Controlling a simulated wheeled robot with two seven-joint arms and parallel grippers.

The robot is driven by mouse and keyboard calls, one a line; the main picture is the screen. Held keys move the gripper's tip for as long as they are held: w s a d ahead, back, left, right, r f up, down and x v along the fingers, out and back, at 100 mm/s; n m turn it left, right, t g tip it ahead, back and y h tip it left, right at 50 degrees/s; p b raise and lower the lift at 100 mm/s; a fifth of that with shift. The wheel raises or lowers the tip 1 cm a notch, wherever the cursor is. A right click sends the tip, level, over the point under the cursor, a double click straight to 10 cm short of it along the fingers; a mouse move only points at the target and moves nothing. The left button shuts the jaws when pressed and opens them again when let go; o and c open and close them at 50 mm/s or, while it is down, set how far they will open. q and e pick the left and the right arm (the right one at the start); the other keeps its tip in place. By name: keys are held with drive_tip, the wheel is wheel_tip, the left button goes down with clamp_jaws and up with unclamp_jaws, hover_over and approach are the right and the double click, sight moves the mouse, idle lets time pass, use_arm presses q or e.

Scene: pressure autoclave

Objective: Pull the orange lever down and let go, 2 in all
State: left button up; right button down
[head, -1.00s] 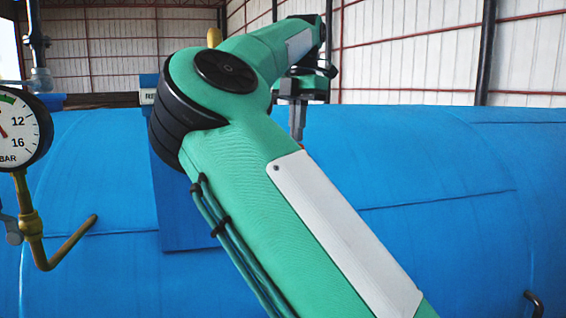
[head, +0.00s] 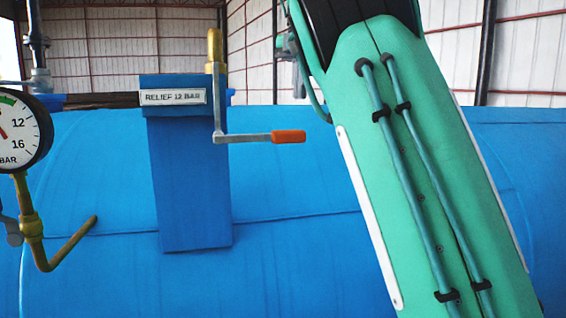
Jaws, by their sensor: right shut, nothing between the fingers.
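The orange lever (head: 289,137) is the orange grip at the end of a grey bent arm (head: 219,118). The grip points right and lies about level, in front of the blue tank. A sign (head: 173,97) reading "RELIEF 12 BAR" sits to its left on a blue bracket. My right gripper (head: 299,88) is small and partly hidden behind my right arm, above the orange grip in the picture and apart from it. It is shut and empty. My left gripper is out of view.
A pressure gauge (head: 15,134) with yellow pipework (head: 32,226) stands at the left edge. A yellow-topped fitting (head: 214,46) rises above the lever. The big blue tank (head: 100,165) fills the background. The space below the orange grip is clear.

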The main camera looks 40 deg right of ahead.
drive_tip(key=shift+s+r, duration=0.15)
drive_tip(key=shift+r, duration=0.55)
idle(0.8)
